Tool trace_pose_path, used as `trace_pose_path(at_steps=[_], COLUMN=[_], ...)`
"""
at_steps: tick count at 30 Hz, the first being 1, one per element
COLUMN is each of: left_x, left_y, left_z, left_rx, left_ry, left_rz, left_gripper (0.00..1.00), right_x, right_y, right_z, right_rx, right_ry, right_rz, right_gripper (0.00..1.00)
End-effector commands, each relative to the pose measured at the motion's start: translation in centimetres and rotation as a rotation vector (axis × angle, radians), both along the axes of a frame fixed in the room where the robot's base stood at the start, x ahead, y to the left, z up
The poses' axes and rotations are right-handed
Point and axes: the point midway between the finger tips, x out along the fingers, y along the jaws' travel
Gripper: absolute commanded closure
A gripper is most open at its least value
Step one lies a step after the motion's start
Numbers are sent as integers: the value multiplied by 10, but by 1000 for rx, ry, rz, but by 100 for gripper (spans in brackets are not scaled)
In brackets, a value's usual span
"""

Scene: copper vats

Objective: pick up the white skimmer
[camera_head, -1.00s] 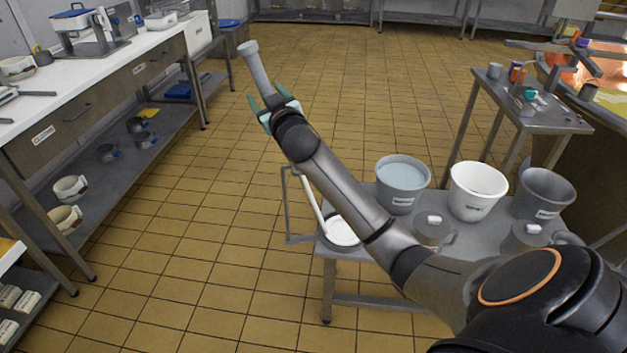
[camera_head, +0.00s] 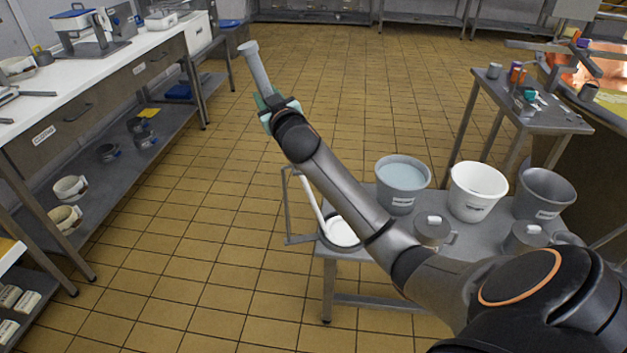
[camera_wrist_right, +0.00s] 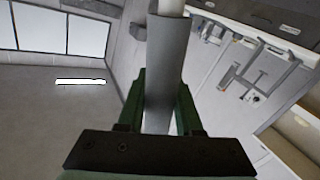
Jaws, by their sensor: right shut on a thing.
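The white skimmer has a grey grip (camera_head: 255,68), a thin white shaft (camera_head: 312,197) and a round white head (camera_head: 342,231) low down at the left end of the low table. It stands tilted. My right gripper (camera_head: 272,102) is shut around the lower part of the grey grip. In the right wrist view the grip (camera_wrist_right: 166,75) runs between the two green fingers, with a white part at the top edge. My right gripper and forearm hide part of the shaft and head. My left gripper is not in view.
A thin grey frame (camera_head: 287,215) stands beside the skimmer. The low table (camera_head: 385,250) holds several buckets, including a white bucket (camera_head: 478,192), and lidded pots. A long counter (camera_head: 100,72) runs along the left. The tiled floor (camera_head: 190,240) between is clear.

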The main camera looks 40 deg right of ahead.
Motion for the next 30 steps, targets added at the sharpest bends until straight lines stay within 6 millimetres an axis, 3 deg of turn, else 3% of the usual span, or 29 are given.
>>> trace_pose_path(at_steps=[8,18,23,30], left_x=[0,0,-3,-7], left_y=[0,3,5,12], left_z=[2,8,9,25], left_rx=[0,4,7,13], left_ry=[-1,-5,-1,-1], left_rz=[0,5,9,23], left_gripper=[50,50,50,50], right_x=[0,0,0,0], right_y=[0,0,0,0], right_z=[8,72,95,124], right_rx=[-2,-2,-1,-2], right_ry=[-5,-7,-4,-2], right_rz=[0,0,0,0], right_gripper=[100,100,100,100])
